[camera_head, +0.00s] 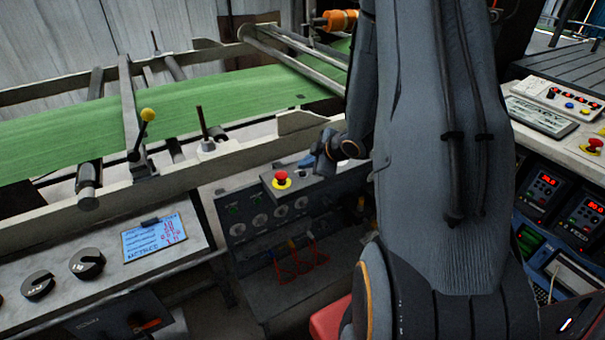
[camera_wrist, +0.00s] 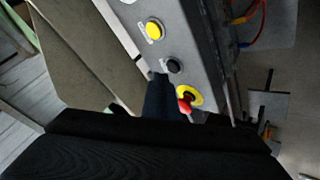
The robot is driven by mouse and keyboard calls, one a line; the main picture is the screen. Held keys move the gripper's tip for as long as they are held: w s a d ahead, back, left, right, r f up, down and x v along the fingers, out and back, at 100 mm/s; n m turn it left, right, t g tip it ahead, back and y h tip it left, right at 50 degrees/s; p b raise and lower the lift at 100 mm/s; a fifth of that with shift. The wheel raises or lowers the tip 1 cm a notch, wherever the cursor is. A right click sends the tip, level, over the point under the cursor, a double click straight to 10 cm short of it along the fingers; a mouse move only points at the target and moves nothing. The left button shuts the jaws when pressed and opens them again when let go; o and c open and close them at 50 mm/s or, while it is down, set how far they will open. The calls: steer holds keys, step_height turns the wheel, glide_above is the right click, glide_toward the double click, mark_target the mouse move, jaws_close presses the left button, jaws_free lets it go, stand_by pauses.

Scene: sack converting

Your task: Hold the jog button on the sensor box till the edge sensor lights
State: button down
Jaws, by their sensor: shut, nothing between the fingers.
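The sensor box is a grey box with a red mushroom button on a yellow ring (camera_head: 281,178), low in the middle of the head view. In the wrist view its face (camera_wrist: 195,48) carries a yellow button (camera_wrist: 154,29), a black button (camera_wrist: 174,65) and the red mushroom button (camera_wrist: 186,101). The labels are too small to read, so I cannot tell which is the jog button. My gripper (camera_wrist: 157,78) is shut and empty, its tip beside the black button; contact is unclear. In the head view my gripper (camera_head: 317,164) is at the box's back edge. I cannot make out a lit edge sensor.
A green web (camera_head: 200,105) runs over rollers and rails behind the box. A yellow-knobbed lever (camera_head: 148,115) and a dark upright rod (camera_head: 202,122) stand at left. A panel with black knobs (camera_head: 88,263) is at front left. Control units (camera_head: 540,115) stand at right.

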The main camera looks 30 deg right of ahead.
steer(key=shift+f, duration=0.1)
stand_by(0.6)
steer(key=shift+f, duration=0.35)
steer(key=shift+f+b, duration=0.45)
stand_by(2.2)
stand_by(2.7)
steer(key=shift+r+p, duration=0.8)
steer(key=shift+r, duration=0.1)
step_height(320, 180, up, 5)
steer(key=p, duration=0.4)
steer(key=shift+p, duration=0.3)
